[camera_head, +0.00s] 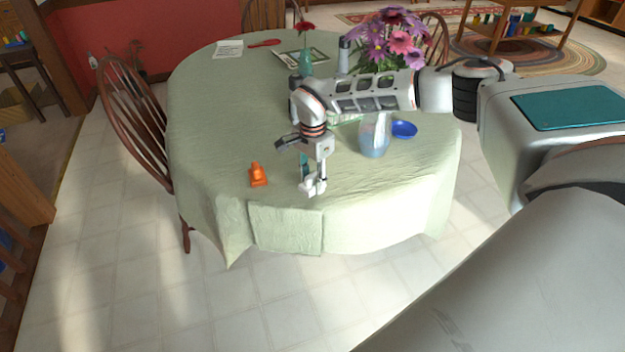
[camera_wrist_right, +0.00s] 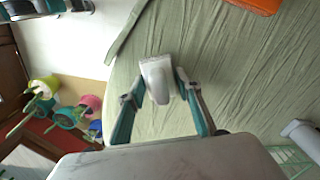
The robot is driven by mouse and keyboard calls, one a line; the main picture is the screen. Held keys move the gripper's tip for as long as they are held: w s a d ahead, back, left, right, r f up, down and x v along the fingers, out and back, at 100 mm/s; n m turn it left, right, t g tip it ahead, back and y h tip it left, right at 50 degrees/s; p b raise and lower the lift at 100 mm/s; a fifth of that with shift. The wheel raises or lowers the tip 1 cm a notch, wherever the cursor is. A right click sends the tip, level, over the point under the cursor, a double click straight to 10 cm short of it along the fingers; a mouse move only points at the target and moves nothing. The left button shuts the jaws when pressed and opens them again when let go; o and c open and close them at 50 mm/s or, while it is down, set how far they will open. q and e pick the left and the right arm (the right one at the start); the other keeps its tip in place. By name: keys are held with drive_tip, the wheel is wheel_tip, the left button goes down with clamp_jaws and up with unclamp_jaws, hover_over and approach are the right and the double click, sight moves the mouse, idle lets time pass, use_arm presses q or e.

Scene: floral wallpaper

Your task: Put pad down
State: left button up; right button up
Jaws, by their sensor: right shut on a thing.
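My right gripper (camera_head: 313,182) points down over the near edge of the round table. It is shut on a small white object, which I take to be the pad (camera_head: 316,187). In the right wrist view the white pad (camera_wrist_right: 157,78) sits between the two teal-and-grey fingers of my right gripper (camera_wrist_right: 160,90), with green tablecloth behind it. I cannot tell whether the pad touches the cloth. The table's green cloth (camera_head: 215,120) is bare just around it. My left gripper is not in view.
An orange cone (camera_head: 258,174) stands left of my right gripper. A pale blue pitcher (camera_head: 374,140) and a blue bowl (camera_head: 404,129) stand to its right. Flowers (camera_head: 392,40), a bottle (camera_head: 343,55) and papers (camera_head: 229,49) are farther back. A chair (camera_head: 135,115) stands at the left.

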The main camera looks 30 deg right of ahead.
drive_tip(key=shift+f, duration=0.1)
drive_tip(key=o, duration=1)
